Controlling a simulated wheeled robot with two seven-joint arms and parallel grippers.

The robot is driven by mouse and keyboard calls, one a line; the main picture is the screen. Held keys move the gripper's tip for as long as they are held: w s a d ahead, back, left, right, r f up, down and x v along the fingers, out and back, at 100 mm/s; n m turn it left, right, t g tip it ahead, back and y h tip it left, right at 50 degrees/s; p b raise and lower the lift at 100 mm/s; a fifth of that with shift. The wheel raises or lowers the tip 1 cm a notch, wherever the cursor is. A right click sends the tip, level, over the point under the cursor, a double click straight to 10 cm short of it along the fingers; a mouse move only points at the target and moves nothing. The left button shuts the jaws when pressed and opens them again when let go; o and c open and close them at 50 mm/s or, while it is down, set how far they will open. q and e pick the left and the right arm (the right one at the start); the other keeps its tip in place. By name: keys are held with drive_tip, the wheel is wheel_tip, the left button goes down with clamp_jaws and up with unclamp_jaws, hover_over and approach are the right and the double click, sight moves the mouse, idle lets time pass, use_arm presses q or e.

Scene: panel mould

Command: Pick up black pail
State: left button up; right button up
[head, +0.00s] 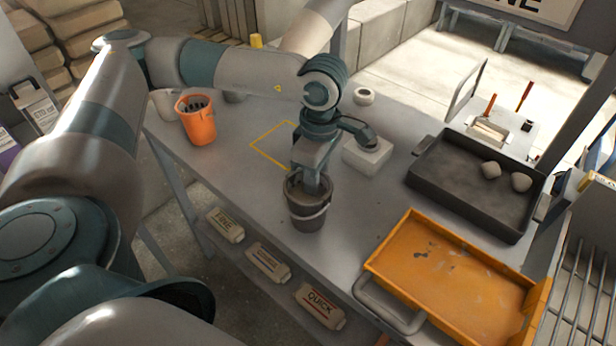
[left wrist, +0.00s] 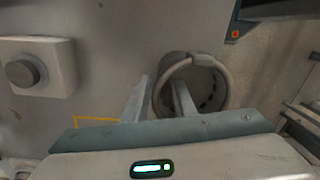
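The black pail (head: 307,216) stands on the grey table near its front edge, with its handle across its front side. In the left wrist view the pail (left wrist: 212,82) is seen from above, its round rim and dark inside showing. My left gripper (head: 311,182) points down at the pail from above. In the left wrist view the fingers of my left gripper (left wrist: 160,92) are apart, one over the pail's opening and one outside the rim. I see no clear contact with the wall. My right gripper is not in view.
An orange bucket (head: 197,122) holding dark items stands at the left. A white block with a dark knob (head: 368,156) is behind the pail. A dark tray (head: 462,198) with two stones and an orange tray (head: 450,268) lie to the right. A yellow outline (head: 262,146) marks the table.

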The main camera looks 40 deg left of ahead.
use_arm(q)
clamp_jaws()
idle(1.3)
